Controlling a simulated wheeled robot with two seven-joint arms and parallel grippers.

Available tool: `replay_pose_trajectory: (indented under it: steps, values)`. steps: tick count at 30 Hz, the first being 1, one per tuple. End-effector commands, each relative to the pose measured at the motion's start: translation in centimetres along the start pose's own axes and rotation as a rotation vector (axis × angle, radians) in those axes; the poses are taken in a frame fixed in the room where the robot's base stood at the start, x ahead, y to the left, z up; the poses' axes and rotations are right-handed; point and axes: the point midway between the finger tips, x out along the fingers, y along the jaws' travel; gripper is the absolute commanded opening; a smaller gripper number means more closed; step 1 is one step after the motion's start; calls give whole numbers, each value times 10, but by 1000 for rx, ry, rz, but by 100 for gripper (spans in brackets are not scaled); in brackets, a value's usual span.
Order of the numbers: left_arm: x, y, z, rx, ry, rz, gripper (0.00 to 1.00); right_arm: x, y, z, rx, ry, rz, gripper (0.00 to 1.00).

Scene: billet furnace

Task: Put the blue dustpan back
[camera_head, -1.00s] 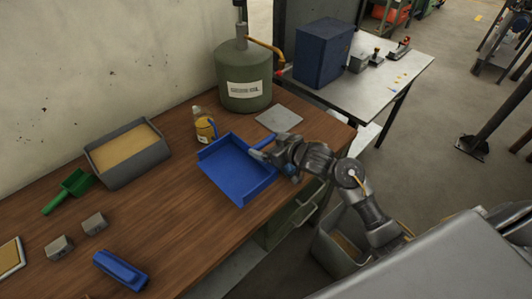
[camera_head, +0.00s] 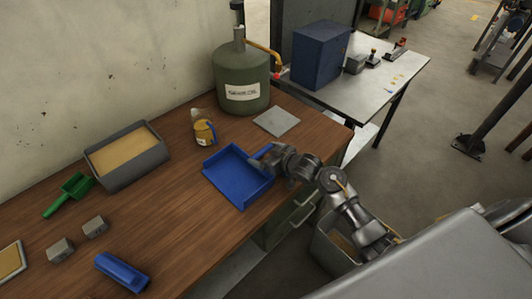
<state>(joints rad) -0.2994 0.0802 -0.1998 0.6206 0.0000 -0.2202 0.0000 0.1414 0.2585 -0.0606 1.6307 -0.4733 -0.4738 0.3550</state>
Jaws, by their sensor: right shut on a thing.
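The blue dustpan (camera_head: 236,178) is on or just above the wooden workbench, left of my right gripper. Its open tray faces up and its handle points to the upper right. My right gripper (camera_head: 262,163) is shut on the dustpan's handle, at the bench's right edge. I cannot tell whether the pan touches the bench. A flat grey plate (camera_head: 276,121) lies on the bench behind the gripper. My left gripper is not in view.
An amber bottle (camera_head: 204,129) stands behind the pan, and a green oil tank (camera_head: 241,82) stands farther back. A sand-filled grey bin (camera_head: 127,156), green scoop (camera_head: 70,194), two grey blocks and a blue brush-like object (camera_head: 122,271) are left.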

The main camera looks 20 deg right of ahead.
Motion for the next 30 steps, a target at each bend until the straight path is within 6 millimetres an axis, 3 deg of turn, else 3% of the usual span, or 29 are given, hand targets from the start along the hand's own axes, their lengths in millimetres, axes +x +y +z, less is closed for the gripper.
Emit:
replay_pose_trajectory:
  steps: [5, 6, 7, 17, 30]
  values:
    - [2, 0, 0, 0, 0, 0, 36, 1, 0, 2, 1, 2, 0, 59]
    - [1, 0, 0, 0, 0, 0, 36, 1, 0, 2, 0, 1, 0, 95]
    - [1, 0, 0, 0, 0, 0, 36, 1, 0, 2, 0, 1, 0, 99]
    - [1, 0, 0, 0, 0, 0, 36, -3, 0, 0, -1, -1, 1, 100]
    - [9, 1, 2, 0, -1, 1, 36, -88, 0, 1, -5, -1, 0, 100]
